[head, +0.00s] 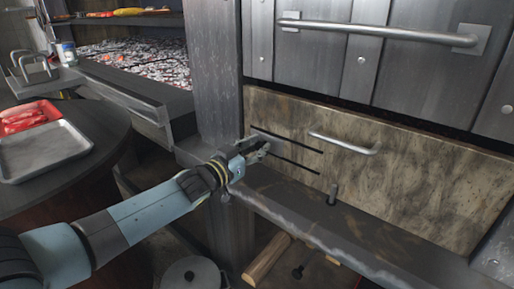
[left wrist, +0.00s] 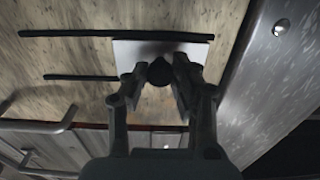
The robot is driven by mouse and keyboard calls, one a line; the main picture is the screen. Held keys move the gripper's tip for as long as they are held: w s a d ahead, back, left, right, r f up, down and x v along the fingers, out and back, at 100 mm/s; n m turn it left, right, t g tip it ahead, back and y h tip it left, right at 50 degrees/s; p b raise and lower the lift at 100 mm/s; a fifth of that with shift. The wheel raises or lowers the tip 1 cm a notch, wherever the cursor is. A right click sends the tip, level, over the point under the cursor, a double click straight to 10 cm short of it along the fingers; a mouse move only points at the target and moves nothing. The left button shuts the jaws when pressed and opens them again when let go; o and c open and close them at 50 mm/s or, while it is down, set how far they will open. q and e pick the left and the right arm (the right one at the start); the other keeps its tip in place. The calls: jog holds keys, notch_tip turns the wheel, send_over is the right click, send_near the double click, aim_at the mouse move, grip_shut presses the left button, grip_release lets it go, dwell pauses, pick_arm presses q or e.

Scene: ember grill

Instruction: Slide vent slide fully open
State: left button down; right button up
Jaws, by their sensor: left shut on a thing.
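The vent slide is a small pale metal plate (head: 268,138) on the mottled panel (head: 400,180), at the left end of two dark parallel slots (head: 300,143) in the head view. In the left wrist view the plate (left wrist: 125,52) lies at the right end of the slots (left wrist: 75,33). A dark round knob (left wrist: 160,73) stands out from it. My left gripper (head: 262,148) is at the plate, and in the left wrist view its two fingers (left wrist: 160,78) are closed around the knob. The fingers hide the knob in the head view. My right gripper is not in view.
A bar handle (head: 343,143) is on the same panel, right of the slots. A metal post (head: 215,80) is left of the panel. A tray (head: 45,150) and glowing coals (head: 140,62) are farther left.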

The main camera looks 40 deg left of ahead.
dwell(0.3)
pick_arm(q)
jog(key=shift+d, duration=0.4)
jog(key=d, duration=0.3)
jog(key=d+p, duration=0.1)
jog(key=d, duration=0.2)
jog(key=d+p, duration=0.1)
jog(key=d, duration=0.2)
jog(key=shift+s, duration=0.4)
jog(key=shift+d, duration=0.2)
jog(key=c, duration=1.4)
grip_release()
jog(key=shift+f, duration=0.1)
jog(key=shift+c, duration=0.2)
jog(key=o, duration=0.4)
jog(key=shift+d, duration=0.2)
jog(key=shift+c, duration=0.2)
jog(key=shift+s+a, duration=0.1)
